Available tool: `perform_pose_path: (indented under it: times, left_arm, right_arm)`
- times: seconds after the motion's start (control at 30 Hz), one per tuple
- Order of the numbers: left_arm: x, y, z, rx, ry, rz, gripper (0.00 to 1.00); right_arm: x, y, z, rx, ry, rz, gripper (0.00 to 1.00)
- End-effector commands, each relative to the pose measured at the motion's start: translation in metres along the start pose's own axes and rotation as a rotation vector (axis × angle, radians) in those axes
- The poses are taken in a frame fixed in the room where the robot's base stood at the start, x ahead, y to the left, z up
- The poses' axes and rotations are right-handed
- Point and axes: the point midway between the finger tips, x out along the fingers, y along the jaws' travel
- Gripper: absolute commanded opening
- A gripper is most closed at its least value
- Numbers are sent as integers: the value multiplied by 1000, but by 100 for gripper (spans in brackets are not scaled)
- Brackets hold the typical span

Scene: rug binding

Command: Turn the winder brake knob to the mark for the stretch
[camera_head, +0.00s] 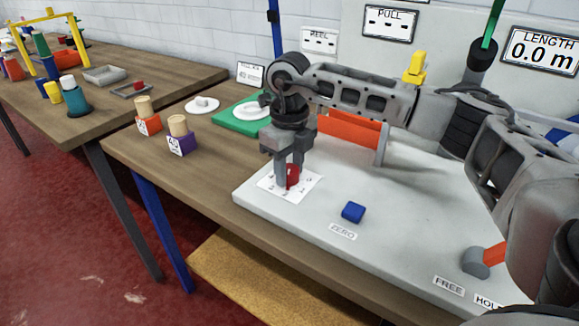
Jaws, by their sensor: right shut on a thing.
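The winder brake knob (292,176) is red and stands on a white dial card with marks (308,188) on the pale winder board (400,240). My right gripper (289,178) points down over the card and is shut on the red knob. The fingers hide much of the knob and part of the card, so I cannot tell which mark the knob points to. My left gripper is not seen.
A blue ZERO button (353,212) is in front of the knob. An orange-tipped lever (487,258) stands near the FREE and HOLD labels. Two wooden-topped blocks (179,132) and a green board (230,125) are left of the winder. A length display (541,50) reads 0.0 m.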

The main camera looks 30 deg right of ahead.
Motion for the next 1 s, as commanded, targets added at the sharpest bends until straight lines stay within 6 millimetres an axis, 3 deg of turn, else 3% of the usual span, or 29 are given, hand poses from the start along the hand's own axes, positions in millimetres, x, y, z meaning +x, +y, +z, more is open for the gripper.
perform_pose_path:
  times: [1.0]
  left_arm:
    - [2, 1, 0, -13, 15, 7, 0]
  right_arm:
    - [-2, 0, 1, -745, -5, -2, 14]
